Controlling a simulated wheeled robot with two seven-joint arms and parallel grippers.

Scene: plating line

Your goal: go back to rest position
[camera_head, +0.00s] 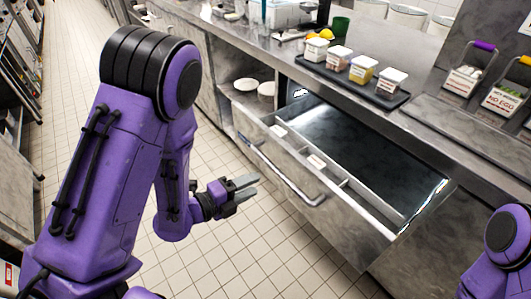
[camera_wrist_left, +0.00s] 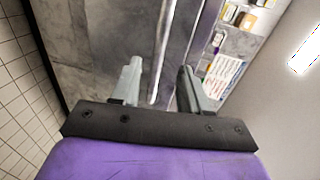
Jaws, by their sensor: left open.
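My left gripper (camera_head: 250,187) hangs over the tiled floor in front of the open drawer (camera_head: 345,195), to the left of its bar handle (camera_head: 283,177) and apart from it in the head view. In the left wrist view the fingers of my left gripper (camera_wrist_left: 160,72) are spread, with no object held. The handle (camera_wrist_left: 163,45) runs beyond and between the fingertips in that view. A purple part of my right arm shows in the lower right corner of the head view. My right gripper is out of view.
The drawer juts from the steel counter. A black tray (camera_head: 372,92) of several lidded containers stands on the counter. Labelled baskets (camera_head: 463,80) stand at the right. White plates (camera_head: 246,84) sit on an open shelf. The tiled floor (camera_head: 240,255) is clear.

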